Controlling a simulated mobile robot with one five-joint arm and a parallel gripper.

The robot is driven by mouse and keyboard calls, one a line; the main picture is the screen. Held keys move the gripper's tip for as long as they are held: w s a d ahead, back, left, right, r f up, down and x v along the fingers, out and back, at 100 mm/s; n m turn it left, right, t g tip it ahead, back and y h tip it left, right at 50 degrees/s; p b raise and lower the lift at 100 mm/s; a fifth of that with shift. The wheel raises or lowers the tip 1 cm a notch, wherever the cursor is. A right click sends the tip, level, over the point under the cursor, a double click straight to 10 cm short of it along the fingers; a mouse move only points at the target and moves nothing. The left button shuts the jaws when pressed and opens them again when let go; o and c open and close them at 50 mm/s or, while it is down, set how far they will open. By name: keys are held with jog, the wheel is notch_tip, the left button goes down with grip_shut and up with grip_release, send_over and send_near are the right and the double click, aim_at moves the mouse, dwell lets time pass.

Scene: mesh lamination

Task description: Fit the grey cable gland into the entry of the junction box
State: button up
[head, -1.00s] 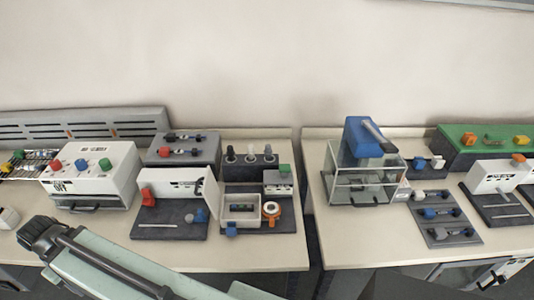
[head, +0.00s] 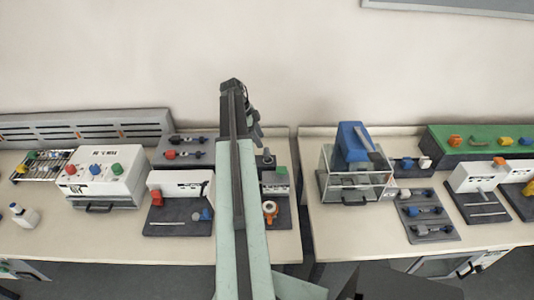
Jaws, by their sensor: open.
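My gripper (head: 257,133) is at the far end of my raised arm, in front of the wall and above the back of the left table. It is open, with nothing seen in it. Below it one small upright fitting (head: 266,157) shows on a dark stand. The other upright fittings of that row, with a grey one in the middle, are hidden behind my arm. The small open whitish box on the dark board, which looks like the junction box, is also hidden behind my arm, so its entry cannot be seen.
A white panel unit (head: 180,188) stands left. A clear case (head: 352,180) stands on the right table, across a gap. The left table's front strip is bare.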

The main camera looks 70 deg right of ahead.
aim_at(266, 149)
jog(key=b+x, duration=0.2)
jog(key=x, duration=0.1)
jog(key=shift+w+a+b, duration=0.1)
jog(key=shift+w+b, duration=0.05)
jog(key=shift+b, duration=0.2)
jog(key=b+x, duration=0.4)
jog(key=x, duration=0.1)
jog(key=shift+d+b, duration=0.35)
jog(key=shift+r, duration=0.15)
grip_shut()
